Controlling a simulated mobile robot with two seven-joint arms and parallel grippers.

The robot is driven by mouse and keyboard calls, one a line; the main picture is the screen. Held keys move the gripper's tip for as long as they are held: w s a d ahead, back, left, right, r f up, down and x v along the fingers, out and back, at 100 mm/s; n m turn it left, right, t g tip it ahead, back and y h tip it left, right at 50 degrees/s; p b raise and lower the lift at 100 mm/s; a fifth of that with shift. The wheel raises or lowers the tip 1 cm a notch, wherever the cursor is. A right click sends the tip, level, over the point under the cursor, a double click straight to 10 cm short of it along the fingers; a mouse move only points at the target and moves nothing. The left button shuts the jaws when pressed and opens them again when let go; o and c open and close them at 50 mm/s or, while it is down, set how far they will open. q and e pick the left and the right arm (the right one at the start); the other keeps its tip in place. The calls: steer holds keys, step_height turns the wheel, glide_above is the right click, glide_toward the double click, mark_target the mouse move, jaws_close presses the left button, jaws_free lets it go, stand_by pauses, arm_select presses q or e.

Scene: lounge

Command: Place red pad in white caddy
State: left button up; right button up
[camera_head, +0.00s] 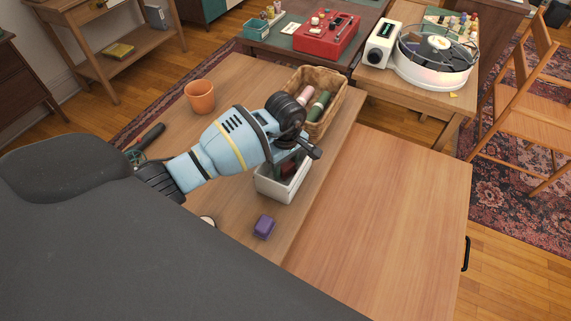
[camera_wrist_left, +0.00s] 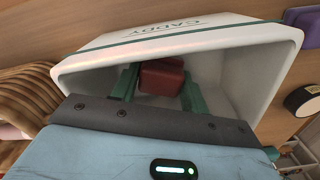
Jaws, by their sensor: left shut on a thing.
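The white caddy (camera_head: 274,192) stands on the wooden table in the head view, below my left gripper (camera_head: 290,165). In the left wrist view the caddy (camera_wrist_left: 95,65) fills the middle, with a green stripe and the upside-down word CADDY. My left gripper (camera_wrist_left: 160,92) reaches into its opening, with a green finger on each side of the red pad (camera_wrist_left: 163,77). The gripper is shut on the pad, which is within the caddy's walls. I cannot tell whether the pad touches the floor. My right gripper is not in view.
A wicker basket (camera_head: 339,97) with rolled items stands behind the caddy. A purple block (camera_head: 264,227) lies in front of it. A terracotta pot (camera_head: 200,97) stands at the left. The wooden surface at right (camera_head: 390,220) is clear.

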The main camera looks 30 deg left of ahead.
mark_target(286, 164)
arm_select(q)
steer(key=shift+f, duration=0.15)
steer(key=o, duration=1)
steer(key=shift+c, duration=0.2)
step_height(286, 164, up, 12)
steer(key=shift+p, duration=0.4)
